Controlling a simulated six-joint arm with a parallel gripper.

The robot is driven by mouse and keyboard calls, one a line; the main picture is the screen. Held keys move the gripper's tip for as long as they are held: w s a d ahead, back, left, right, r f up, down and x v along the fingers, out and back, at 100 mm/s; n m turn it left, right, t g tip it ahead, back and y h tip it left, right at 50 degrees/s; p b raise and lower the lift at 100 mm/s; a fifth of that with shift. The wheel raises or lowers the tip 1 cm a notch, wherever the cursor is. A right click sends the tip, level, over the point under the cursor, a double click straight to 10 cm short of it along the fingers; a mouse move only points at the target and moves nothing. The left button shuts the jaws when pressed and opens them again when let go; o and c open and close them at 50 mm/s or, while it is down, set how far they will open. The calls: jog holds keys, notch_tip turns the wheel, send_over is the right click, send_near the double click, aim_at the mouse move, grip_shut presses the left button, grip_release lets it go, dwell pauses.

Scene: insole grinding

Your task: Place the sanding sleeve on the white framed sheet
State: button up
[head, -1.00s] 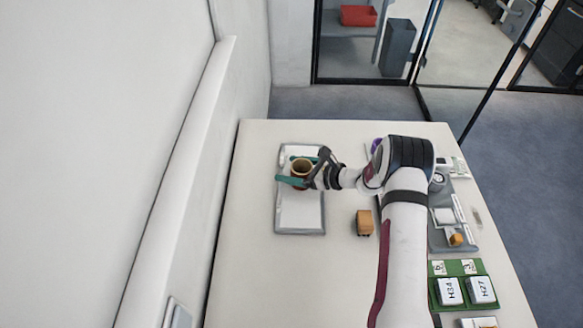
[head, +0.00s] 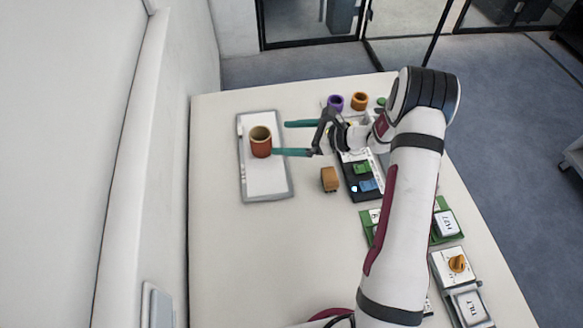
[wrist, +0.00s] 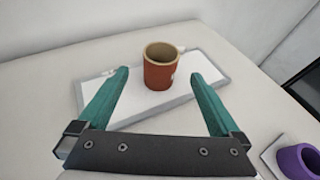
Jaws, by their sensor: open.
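The sanding sleeve (head: 260,143), a reddish-brown hollow cylinder with a tan rim, stands upright on the white framed sheet (head: 266,180), toward its upper part in the head view. In the wrist view the sleeve (wrist: 160,70) stands on the sheet (wrist: 125,112), beyond my fingertips. My gripper (head: 293,138) has two teal fingers spread apart, to the right of the sleeve in the head view. In the wrist view the fingers (wrist: 162,76) are wide open with nothing between them. The sleeve stands clear of both fingers there.
An orange-brown block (head: 329,179) sits on the table right of the sheet. A purple cylinder (head: 335,103) and an orange cylinder (head: 360,101) stand at the back. Green trays with labelled boxes (head: 446,224) line the right side. The table's left front is bare.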

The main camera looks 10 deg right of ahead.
jog(key=s+a+r+n+g+h, duration=0.1)
jog(key=s+a+r+n+g, duration=0.3)
jog(key=s+r, duration=0.4)
jog(key=s+a+r+n+g+h, duration=0.2)
jog(key=s+a+r+n+g, duration=0.15)
jog(key=s+r+n, duration=0.45)
jog(key=s+d+n+h, duration=0.2)
jog(key=s+n+h, duration=0.1)
jog(key=s, duration=0.6)
jog(key=s+d+f+n+h, duration=0.1)
jog(key=s+d+n+h, duration=0.2)
jog(key=s, duration=0.7)
jog(key=shift+f+h, duration=0.15)
jog(key=shift+h, duration=0.25)
jog(key=shift+d+t, duration=0.1)
jog(key=shift+t, duration=0.15)
